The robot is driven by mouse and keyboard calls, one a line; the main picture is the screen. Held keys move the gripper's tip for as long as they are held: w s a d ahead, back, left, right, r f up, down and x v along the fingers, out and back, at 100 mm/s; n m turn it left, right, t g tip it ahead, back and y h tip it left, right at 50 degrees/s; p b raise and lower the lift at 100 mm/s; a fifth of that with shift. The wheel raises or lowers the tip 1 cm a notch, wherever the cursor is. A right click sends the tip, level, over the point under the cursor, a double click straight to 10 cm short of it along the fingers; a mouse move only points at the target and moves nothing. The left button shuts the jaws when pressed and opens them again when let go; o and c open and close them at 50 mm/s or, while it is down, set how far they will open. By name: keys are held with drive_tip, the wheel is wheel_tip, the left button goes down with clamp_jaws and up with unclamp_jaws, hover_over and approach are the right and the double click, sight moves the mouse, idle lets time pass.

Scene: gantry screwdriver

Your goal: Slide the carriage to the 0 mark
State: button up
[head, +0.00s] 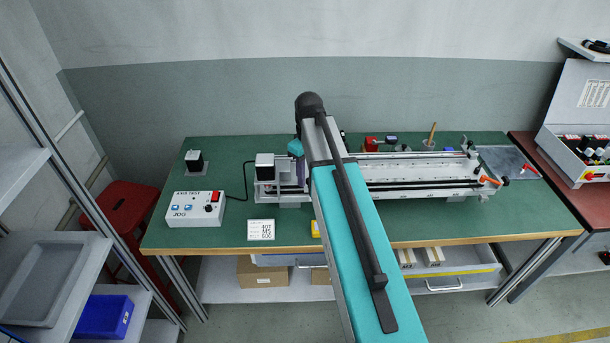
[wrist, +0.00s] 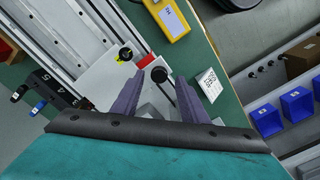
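In the wrist view, a white plate (wrist: 98,84), which looks like the carriage, sits across the grey rail (wrist: 65,32). A black round knob (wrist: 159,74) on a rod stands at its side. My gripper (wrist: 160,82) is open, with its two purple-grey fingers apart and the knob showing between their tips. I cannot tell whether either finger touches it. In the head view, the long rail (head: 420,188) runs across the green bench, and my teal arm hides its middle-left part and most of the gripper. I cannot make out the 0 mark.
A white jog box (head: 195,208) with a red button stands left of the rail. A white card (head: 261,230) lies in front. A yellow device (wrist: 168,18) lies near the gripper. An orange-handled clamp (head: 488,180) is at the rail's right end. Small tools stand behind it.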

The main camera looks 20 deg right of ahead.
wheel_tip(320, 180, up, 13)
drive_tip(key=b, duration=0.2)
drive_tip(key=shift+r+b, duration=0.15)
drive_tip(key=shift+b, duration=0.25)
idle(0.3)
drive_tip(key=shift+w, duration=0.1)
idle(0.3)
drive_tip(key=s+a+f+m+y+p, duration=0.15)
drive_tip(key=s+a+f, duration=0.3)
drive_tip(key=f, duration=0.55)
drive_tip(key=s+a+f+m+p, duration=0.25)
drive_tip(key=s+a+f, duration=0.2)
drive_tip(key=f, duration=0.65)
drive_tip(key=s+a+f+m+y+p, duration=0.15)
drive_tip(key=s+a+f, duration=0.3)
drive_tip(key=f, duration=0.55)
drive_tip(key=s+d+f+g+h+b, duration=0.2)
drive_tip(key=s+f+g+b, duration=0.3)
drive_tip(key=s+f, duration=2.1)
drive_tip(key=shift+g+h+b, duration=0.4)
drive_tip(key=shift+h+b, duration=0.1)
drive_tip(key=shift+r, duration=0.1)
